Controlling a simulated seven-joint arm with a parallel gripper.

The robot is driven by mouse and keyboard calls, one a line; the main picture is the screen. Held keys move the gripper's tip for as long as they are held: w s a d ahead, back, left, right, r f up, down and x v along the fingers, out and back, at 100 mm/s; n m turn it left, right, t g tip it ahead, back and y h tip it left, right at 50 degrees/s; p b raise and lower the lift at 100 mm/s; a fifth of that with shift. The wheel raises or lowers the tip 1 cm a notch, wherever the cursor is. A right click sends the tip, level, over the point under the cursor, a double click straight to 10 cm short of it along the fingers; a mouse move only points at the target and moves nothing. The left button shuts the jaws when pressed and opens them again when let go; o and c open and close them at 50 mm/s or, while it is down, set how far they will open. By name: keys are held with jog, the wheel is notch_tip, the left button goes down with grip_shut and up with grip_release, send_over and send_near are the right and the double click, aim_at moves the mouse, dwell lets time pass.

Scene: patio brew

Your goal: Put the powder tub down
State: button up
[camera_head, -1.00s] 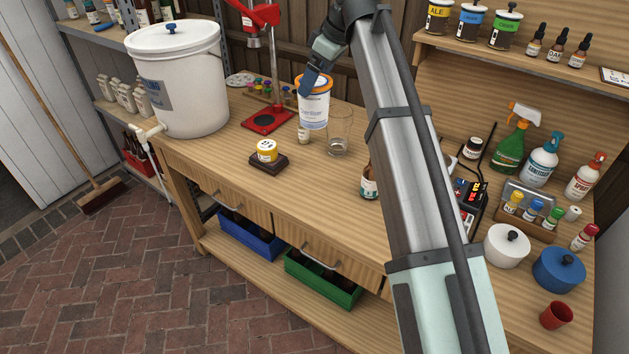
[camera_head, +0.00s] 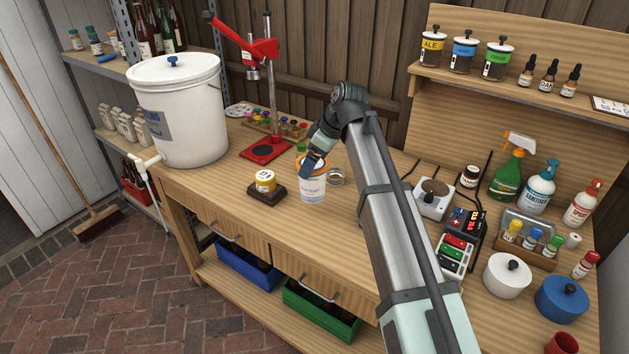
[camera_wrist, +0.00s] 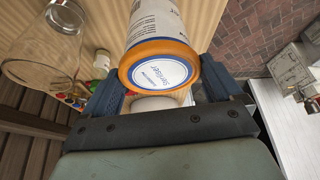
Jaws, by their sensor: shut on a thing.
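The powder tub (camera_head: 313,188) is white with an orange-rimmed lid and a blue-lettered label. In the wrist view the tub (camera_wrist: 158,30) shows between the two fingers of my gripper (camera_wrist: 165,82). I cannot tell whether its base touches the bench top (camera_head: 225,195).
A clear glass (camera_wrist: 42,45) stands close by, partly hidden behind the tub in the head view. A red-based press (camera_head: 266,149) and a white bucket (camera_head: 180,115) stand farther left.

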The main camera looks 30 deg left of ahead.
aim_at(315, 177)
jog(key=shift+f, duration=2.75)
jog(key=o, duration=1.7)
jog(key=shift+f, duration=0.15)
jog(key=shift+c, duration=0.2)
jog(key=v, duration=1.2)
